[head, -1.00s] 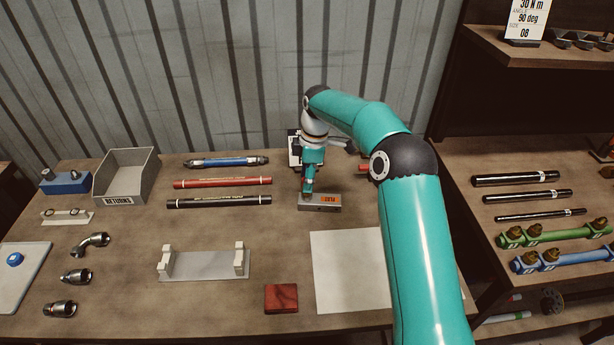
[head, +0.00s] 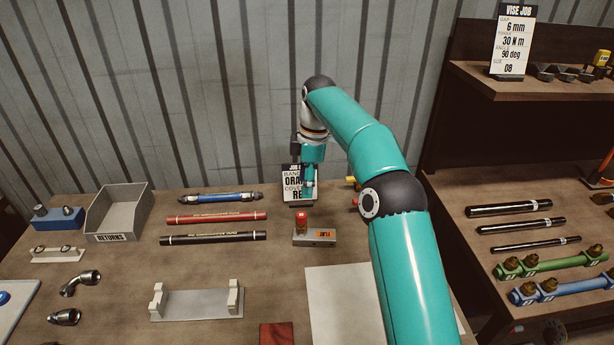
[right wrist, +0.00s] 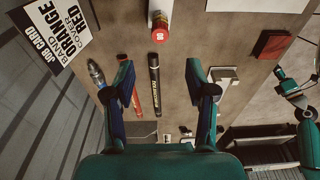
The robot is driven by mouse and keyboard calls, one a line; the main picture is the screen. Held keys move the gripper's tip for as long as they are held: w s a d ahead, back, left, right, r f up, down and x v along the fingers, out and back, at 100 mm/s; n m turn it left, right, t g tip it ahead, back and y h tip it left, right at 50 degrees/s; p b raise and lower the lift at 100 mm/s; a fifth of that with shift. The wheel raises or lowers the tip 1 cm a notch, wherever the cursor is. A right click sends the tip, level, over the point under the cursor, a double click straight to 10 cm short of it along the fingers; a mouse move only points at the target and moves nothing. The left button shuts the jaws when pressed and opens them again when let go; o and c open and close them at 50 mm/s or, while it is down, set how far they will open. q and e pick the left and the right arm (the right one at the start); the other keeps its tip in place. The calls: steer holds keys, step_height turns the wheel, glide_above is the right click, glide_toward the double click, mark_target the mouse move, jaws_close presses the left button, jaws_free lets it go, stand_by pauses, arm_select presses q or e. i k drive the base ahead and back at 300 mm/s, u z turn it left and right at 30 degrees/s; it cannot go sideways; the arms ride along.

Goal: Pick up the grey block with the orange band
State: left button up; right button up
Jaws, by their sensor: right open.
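A grey block with an orange band (head: 314,238) sits on the workbench, right of the black and red tubes. A red-topped round piece (head: 302,219) stands upright at its left end; this piece also shows in the right wrist view (right wrist: 159,28). My right gripper (head: 309,188) is above and behind the block, in front of the job card, and apart from the block. In the right wrist view its fingers (right wrist: 160,75) are spread with nothing between them.
The job card (head: 297,186) stands behind the block. A white sheet (head: 340,295) lies in front, beside a dark red block (head: 277,335). A grey cradle (head: 197,304), a returns bin (head: 120,212) and tubes lie left. A side bench with rods is right.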

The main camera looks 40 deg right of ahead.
mark_target(321, 238)
steer(key=k, duration=1.5)
